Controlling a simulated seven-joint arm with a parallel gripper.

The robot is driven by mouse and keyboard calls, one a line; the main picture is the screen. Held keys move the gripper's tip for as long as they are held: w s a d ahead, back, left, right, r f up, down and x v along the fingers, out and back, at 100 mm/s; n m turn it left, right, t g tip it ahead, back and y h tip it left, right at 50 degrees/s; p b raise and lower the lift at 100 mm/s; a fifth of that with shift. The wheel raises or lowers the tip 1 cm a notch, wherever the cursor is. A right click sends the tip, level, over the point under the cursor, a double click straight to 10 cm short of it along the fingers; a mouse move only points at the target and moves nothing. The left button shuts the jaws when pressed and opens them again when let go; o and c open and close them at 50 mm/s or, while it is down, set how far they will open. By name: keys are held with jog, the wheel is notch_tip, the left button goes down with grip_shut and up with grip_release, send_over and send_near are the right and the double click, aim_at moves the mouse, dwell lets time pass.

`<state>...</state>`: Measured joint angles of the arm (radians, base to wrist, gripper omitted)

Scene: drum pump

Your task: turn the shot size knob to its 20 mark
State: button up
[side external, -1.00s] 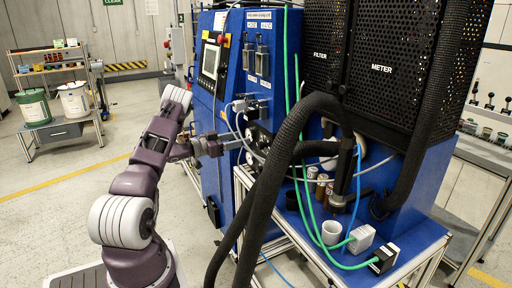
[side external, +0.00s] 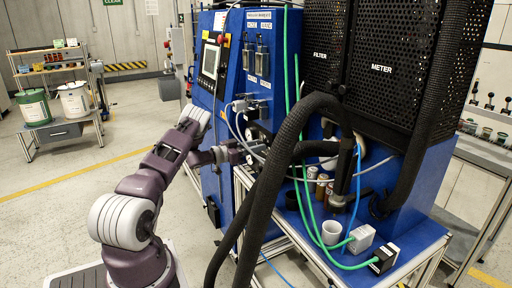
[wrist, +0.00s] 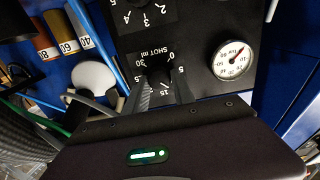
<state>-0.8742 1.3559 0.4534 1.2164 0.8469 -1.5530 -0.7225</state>
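The shot size knob (wrist: 160,75) is a small dark knob on a black panel, under the print "SHOT ml". White marks ring it; 30, 0, 5 and 15 can be read, others are partly hidden. Where its pointer stands I cannot make out. My gripper (wrist: 163,88) has its two fingers apart, one on each side of the knob in the wrist view. A gap seems to show beside the knob; contact is not clear. In the side external view my gripper (side external: 236,153) is at the front of the blue machine, and the knob is hidden there.
A pressure gauge (wrist: 234,60) sits right of the knob, and another numbered dial (wrist: 148,8) lies above it in the wrist view. Labelled bottles (wrist: 60,35) and a white round object (wrist: 93,77) are at left. Thick black hoses (side external: 270,180) cross in front of the machine.

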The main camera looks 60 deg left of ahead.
grip_shut()
jog(key=shift+m, duration=0.3)
jog(key=shift+d+f+m, duration=0.1)
jog(key=shift+m, duration=4.2)
jog(key=shift+d+f+m, duration=0.1)
jog(key=shift+m, duration=4.2)
jog(key=o, duration=0.6)
grip_release()
